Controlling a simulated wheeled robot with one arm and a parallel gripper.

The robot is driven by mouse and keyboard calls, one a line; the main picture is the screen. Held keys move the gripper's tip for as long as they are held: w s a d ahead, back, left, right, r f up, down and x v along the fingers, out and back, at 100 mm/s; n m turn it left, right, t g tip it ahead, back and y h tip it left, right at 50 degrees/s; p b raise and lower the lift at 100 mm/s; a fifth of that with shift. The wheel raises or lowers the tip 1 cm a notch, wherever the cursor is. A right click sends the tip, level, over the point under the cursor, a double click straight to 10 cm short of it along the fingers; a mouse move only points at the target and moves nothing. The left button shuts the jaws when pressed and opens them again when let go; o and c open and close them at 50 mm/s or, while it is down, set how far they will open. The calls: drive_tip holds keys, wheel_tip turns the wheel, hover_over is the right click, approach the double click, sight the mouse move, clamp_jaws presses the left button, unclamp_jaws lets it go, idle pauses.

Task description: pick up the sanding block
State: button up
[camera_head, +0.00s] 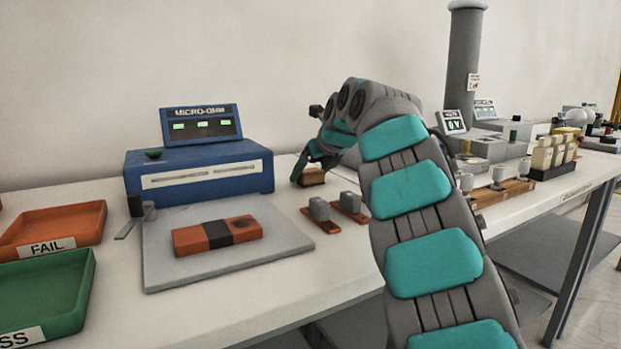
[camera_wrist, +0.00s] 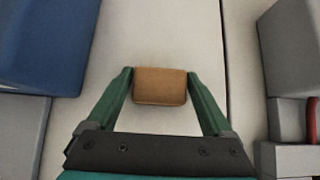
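The sanding block is probably the small tan-brown block (camera_wrist: 160,87) that lies between my fingertips in the wrist view. In the head view, this block (camera_head: 313,177) shows at table height, just right of the blue instrument and partly covered by my gripper. My gripper (camera_wrist: 160,75) has one green finger on each side of the block, with almost no gap at the tips. I cannot tell whether the fingers press on it. In the head view, my gripper (camera_head: 311,168) is lowered at the block.
The blue micro-ohm meter (camera_head: 200,170) stands left of my gripper. A grey plate (camera_head: 165,270) with an orange-and-black bar (camera_head: 217,235) lies in front of it. Two small brown pieces with grey blocks (camera_head: 335,212) lie close by. Red (camera_head: 60,225) and green (camera_head: 45,290) trays are far left.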

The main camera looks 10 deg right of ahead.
drive_tip(key=c, duration=1)
drive_tip(key=shift+r, duration=0.1)
drive_tip(key=shift+c, duration=0.2)
